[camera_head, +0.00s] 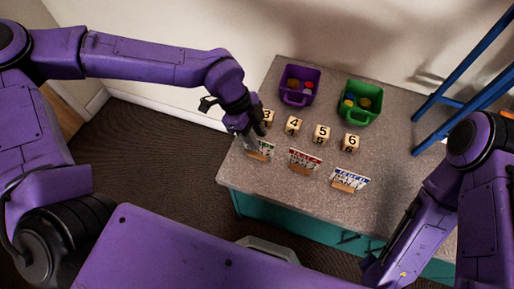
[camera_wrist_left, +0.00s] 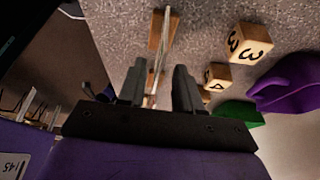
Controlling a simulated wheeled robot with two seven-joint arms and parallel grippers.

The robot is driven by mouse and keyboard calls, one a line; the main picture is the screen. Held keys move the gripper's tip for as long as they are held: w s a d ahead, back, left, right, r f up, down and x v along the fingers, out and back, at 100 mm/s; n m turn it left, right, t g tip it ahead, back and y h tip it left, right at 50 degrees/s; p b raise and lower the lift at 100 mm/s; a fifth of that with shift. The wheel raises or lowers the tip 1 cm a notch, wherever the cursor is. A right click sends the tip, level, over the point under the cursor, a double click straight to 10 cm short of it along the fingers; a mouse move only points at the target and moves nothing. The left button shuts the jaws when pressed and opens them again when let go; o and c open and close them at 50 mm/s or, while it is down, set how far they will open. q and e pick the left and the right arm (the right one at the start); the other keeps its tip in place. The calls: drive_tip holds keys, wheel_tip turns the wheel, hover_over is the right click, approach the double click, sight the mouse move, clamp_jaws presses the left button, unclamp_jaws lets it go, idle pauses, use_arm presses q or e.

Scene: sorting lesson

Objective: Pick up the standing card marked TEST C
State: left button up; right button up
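Three standing cards in wooden bases are on the grey table: a left one with green print (camera_head: 262,149), a middle one with red print (camera_head: 304,158), and a right one with blue print (camera_head: 350,179). Their letters are too small to read for certain. My left gripper (camera_head: 254,131) is at the left card, partly covering it. In the left wrist view, my left gripper (camera_wrist_left: 159,82) is open, its fingers either side of the card (camera_wrist_left: 163,48), seen edge-on with gaps showing. The card's base (camera_wrist_left: 158,28) is beyond the fingertips. My right gripper's fingers are out of view.
Number blocks, including 4 (camera_head: 293,125), 5 (camera_head: 321,134) and 6 (camera_head: 350,142), stand in a row behind the cards. A purple bin (camera_head: 297,98) and a green bin (camera_head: 361,117) stand behind them. A blue frame (camera_head: 450,102) rises at the right.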

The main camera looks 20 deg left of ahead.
sight(261, 153)
use_arm(q)
drive_tip(key=x, duration=0.4)
drive_tip(key=shift+s+d+f, duration=0.1)
drive_tip(key=shift+f, duration=0.1)
clamp_jaws()
drive_tip(key=shift+r, duration=0.1)
